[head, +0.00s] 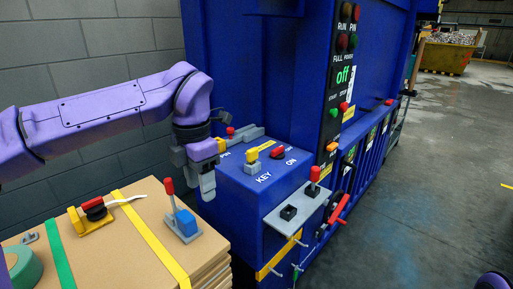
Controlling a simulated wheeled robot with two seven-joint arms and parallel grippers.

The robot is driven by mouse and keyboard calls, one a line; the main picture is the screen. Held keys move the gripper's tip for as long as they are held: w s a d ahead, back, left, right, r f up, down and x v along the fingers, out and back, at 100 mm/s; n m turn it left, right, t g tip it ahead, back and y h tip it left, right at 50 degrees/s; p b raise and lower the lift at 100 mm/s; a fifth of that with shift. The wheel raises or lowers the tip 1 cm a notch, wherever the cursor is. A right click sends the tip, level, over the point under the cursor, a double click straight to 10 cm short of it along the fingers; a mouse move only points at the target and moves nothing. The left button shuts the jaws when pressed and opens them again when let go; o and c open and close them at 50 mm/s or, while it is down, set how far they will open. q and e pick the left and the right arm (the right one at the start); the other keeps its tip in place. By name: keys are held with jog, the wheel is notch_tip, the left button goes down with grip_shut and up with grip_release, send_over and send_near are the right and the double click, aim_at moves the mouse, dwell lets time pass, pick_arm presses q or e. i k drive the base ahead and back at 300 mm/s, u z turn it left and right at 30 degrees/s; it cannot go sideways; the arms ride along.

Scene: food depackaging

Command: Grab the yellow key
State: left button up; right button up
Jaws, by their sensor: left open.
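A yellow key-like piece (252,155) sits in a grey base on top of the blue control box (235,185), just above the printed word KEY. A second small yellow piece (221,145) shows at the back left of the box top, close to my left gripper and partly behind it. My left gripper (198,178) is open and points down at the left edge of the box, left of the key and apart from it. I see nothing between its fingers. My right gripper does not show.
A red knob (277,152) is right of the key. A grey shelf (290,212) with a red-tipped lever juts from the box front.

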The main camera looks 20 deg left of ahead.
aim_at(252, 154)
jog(key=i, duration=1.05)
jog(key=z, duration=0.05)
